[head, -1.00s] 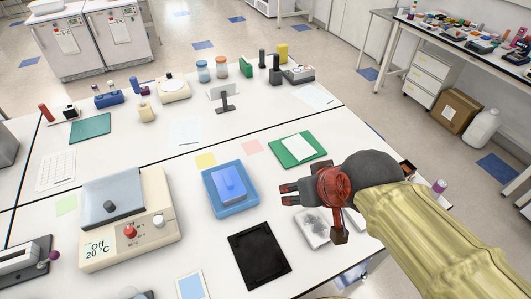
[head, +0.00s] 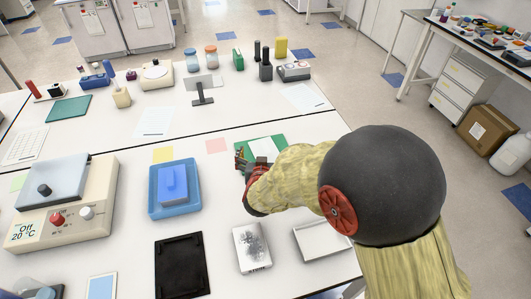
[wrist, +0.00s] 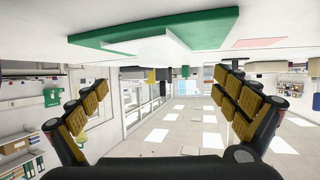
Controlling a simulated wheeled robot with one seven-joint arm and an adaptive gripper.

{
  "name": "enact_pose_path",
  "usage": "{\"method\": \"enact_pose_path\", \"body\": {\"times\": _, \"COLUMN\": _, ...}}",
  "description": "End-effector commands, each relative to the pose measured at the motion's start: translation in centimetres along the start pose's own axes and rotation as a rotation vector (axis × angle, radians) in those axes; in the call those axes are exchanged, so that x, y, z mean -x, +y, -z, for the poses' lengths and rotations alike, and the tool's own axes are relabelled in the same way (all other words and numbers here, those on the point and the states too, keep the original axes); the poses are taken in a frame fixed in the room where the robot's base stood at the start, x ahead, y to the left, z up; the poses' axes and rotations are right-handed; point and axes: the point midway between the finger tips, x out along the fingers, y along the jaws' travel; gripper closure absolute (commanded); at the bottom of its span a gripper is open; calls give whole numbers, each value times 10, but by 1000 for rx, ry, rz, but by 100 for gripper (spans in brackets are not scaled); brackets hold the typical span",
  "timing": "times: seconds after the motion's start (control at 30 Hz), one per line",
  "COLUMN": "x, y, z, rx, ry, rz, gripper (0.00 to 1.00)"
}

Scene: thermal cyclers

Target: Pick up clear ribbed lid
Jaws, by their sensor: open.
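A shallow, pale, rimmed piece (head: 322,241) lies on the bench at the front right in the head view, partly behind my arm. It may be the clear ribbed lid, but I cannot make out ribs. A whitish block with a dark speckled top (head: 252,247) lies just left of it. My gripper (head: 242,158) is beyond both, over the near left part of a green mat (head: 262,142). In the wrist view my gripper (wrist: 163,102) has its two fingers wide apart with nothing between them. Neither pale piece shows clearly there.
A blue tray (head: 155,205) with a blue block stands left of my gripper. A black tray (head: 181,265) lies at the front. A cream thermal cycler (head: 100,215) stands at the left. The wrist view looks across the room, with the green mat (wrist: 205,30) at its top.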

Motion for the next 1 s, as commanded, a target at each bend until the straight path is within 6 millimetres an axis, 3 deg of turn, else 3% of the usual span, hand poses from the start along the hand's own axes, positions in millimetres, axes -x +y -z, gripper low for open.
{"method": "enact_pose_path", "body": {"times": 0.5, "x": -62, "y": 2, "z": -5, "rx": -2, "ry": -1, "rz": 1, "gripper": 0}}
{"method": "enact_pose_path", "body": {"times": 0.8, "x": -65, "y": 1, "z": -3, "rx": -1, "ry": -1, "rz": 2, "gripper": 0}}
{"method": "enact_pose_path", "body": {"times": 1.0, "x": -65, "y": 1, "z": -3, "rx": -1, "ry": -1, "rz": 2, "gripper": 12}}
